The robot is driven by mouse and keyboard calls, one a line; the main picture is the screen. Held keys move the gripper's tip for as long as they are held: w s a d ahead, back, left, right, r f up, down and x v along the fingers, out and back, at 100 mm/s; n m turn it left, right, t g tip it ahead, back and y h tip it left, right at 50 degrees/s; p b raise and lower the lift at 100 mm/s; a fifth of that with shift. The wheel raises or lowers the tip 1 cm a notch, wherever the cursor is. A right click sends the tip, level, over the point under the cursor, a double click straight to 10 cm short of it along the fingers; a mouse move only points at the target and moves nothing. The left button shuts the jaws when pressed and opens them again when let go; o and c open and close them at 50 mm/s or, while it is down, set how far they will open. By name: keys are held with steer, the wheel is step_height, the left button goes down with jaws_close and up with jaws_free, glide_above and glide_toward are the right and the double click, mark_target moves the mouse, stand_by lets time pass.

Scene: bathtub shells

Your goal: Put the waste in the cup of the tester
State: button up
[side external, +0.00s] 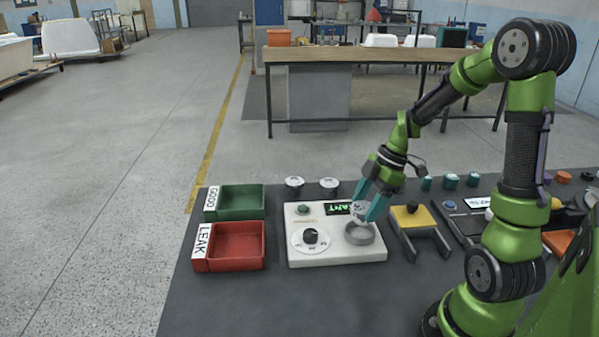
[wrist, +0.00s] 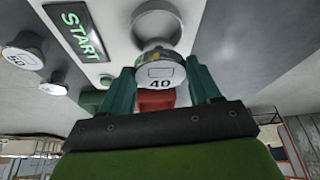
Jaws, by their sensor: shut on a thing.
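The waste (side external: 359,212), a pale metal fitting with a round top marked 40, is between the two teal fingers of my gripper (side external: 367,205). In the wrist view the marked top of the waste (wrist: 161,72) faces the camera, and my gripper (wrist: 160,88) is shut on it. The tester (side external: 310,250) is a white box with a dial, a green button and a START display. Its cup (side external: 359,239) is a grey metal ring at the right. The waste's narrow lower end is at the cup's opening; I cannot tell whether it touches. The cup (wrist: 158,20) also shows in the wrist view.
Two more white-topped wastes (side external: 294,186) (side external: 329,186) stand behind the tester. A green GOOD tray (side external: 240,213) and a red LEAK tray (side external: 238,258) are at the left. A yellow-topped stand (side external: 413,218) is close on the right. Teal cylinders (side external: 450,181) stand behind it.

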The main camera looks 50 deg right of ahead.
steer(key=shift+f, duration=2.1)
steer(key=shift+f, duration=0.1)
steer(key=o, duration=1.2)
steer(key=v, duration=1.2)
steer(key=s+a+r+m+t, duration=0.1)
steer(key=a+r+m, duration=0.1)
steer(key=a+m, duration=0.3)
steer(key=s+a+r+m+t+h, duration=0.1)
steer(key=a+r+m+t, duration=0.1)
steer(key=a+m, duration=0.3)
steer(key=s+a+r+m+t, duration=0.1)
steer(key=a+r+m, duration=0.2)
steer(key=a, duration=0.7)
steer(key=shift+s+r+m+t+h, duration=0.3)
steer(key=shift+r+m+h, duration=0.1)
steer(key=shift+m, duration=0.7)
